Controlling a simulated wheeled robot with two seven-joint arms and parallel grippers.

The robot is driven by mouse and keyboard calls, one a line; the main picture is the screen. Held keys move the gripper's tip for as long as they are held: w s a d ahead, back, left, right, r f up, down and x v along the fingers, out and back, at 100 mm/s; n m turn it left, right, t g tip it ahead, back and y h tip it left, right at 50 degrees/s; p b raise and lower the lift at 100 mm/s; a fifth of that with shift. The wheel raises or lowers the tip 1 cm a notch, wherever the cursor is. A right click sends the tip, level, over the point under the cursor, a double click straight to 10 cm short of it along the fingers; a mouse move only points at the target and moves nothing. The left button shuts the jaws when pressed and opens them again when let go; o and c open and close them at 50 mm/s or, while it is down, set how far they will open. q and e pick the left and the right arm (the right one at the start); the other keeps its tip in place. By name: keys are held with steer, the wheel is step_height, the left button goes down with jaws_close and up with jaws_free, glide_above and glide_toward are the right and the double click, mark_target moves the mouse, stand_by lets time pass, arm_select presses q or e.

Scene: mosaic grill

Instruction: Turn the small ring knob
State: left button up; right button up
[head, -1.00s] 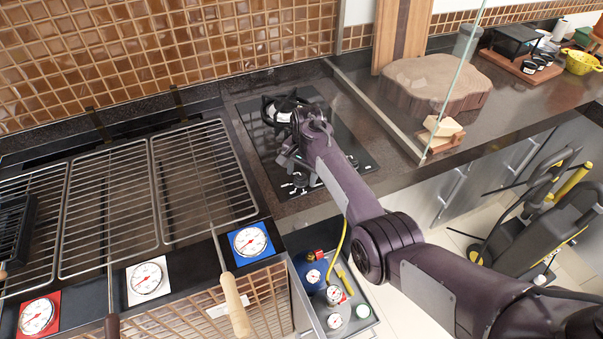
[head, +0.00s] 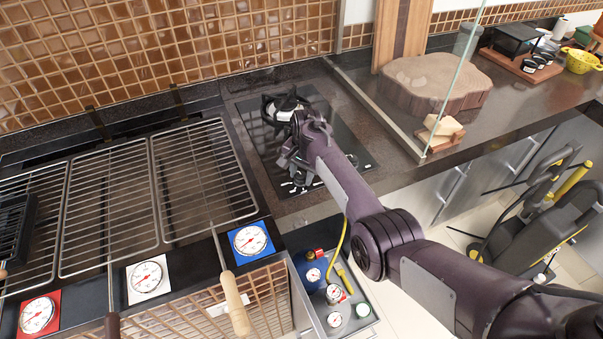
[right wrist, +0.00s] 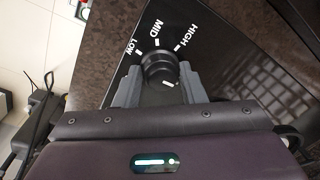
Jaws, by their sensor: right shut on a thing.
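The small ring knob (right wrist: 160,68) is black and round. In the right wrist view it sits on the dark hob panel, with LOW, MID and HIGH printed in white around its far side. A short white mark shows by its lower right edge. My right gripper (right wrist: 159,88) is shut on it, one grey finger on each side. In the head view my right gripper (head: 290,166) is at the front of the black glass hob (head: 335,125) and hides most of the knob. White print (head: 292,188) shows just in front of it. My left gripper is out of view.
A burner with a pan support (head: 283,107) lies behind the gripper. Another dark knob (head: 352,160) is to its right. A glass screen (head: 455,85) stands right of the hob. Grill grates (head: 200,180) and dials fill the left.

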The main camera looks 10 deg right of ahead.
steer(key=n, duration=0.7)
steer(key=shift+w+d+n, duration=0.1)
steer(key=shift+n, duration=0.2)
steer(key=n+b, duration=0.1)
steer(key=n, duration=0.2)
steer(key=shift+n+g, duration=0.3)
steer(key=shift+g, duration=0.1)
steer(key=n+b, duration=0.1)
steer(key=n, duration=0.3)
steer(key=shift+n+b, duration=0.3)
steer(key=o, duration=1)
